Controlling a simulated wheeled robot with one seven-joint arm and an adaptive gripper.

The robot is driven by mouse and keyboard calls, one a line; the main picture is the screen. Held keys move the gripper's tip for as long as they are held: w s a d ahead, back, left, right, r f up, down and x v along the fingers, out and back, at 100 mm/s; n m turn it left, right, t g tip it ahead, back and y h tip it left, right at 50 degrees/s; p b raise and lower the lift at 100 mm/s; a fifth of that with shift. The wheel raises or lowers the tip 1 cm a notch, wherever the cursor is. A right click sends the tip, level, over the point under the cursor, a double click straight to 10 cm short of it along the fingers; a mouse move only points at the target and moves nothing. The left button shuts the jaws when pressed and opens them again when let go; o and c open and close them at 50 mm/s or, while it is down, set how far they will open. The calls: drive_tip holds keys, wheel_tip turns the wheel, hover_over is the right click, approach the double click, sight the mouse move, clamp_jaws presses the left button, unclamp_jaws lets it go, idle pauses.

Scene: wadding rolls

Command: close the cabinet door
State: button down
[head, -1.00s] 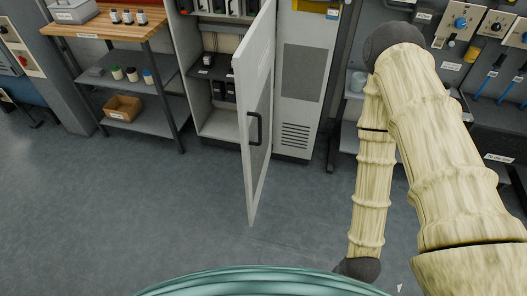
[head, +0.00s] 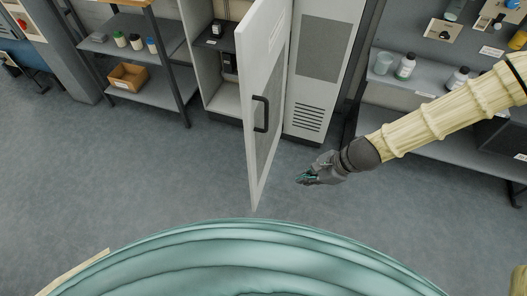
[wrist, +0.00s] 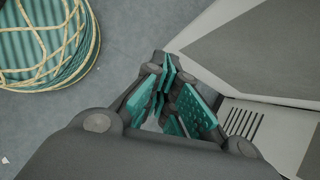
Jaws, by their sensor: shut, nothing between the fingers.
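The cabinet door (head: 262,65) stands wide open in the head view, swung out toward me, with a dark handle (head: 261,114) on the face turned to the right. The cabinet (head: 223,104) behind it shows its open inside with shelves. My gripper (head: 303,180) is to the right of the door, low and apart from it, pointing left. It is shut and empty. In the wrist view its teal finger pads (wrist: 172,100) show, with a pale panel with a grey inset at upper right; I cannot tell for sure whether this is the door.
A closed, vented cabinet (head: 320,75) stands right of the door. A shelf rack (head: 135,50) with jars and a cardboard box (head: 129,77) is at left. A bench with bottles (head: 405,67) is at right.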

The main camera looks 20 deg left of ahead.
drive_tip(key=w+a+r+m+y, duration=0.2)
drive_tip(key=w+a+r+m, duration=0.1)
drive_tip(key=w+a+r, duration=0.4)
approach(252, 153)
wheel_tip(252, 153, down, 3)
drive_tip(key=d, duration=0.1)
drive_tip(key=shift+s+a+f, duration=0.1)
drive_tip(key=shift+s+a, duration=0.05)
drive_tip(key=shift+a, duration=0.85)
drive_tip(key=shift+s+a+f, duration=0.1)
drive_tip(key=shift+s+a, duration=0.05)
drive_tip(key=shift+a, duration=0.85)
drive_tip(key=shift+a, duration=0.1)
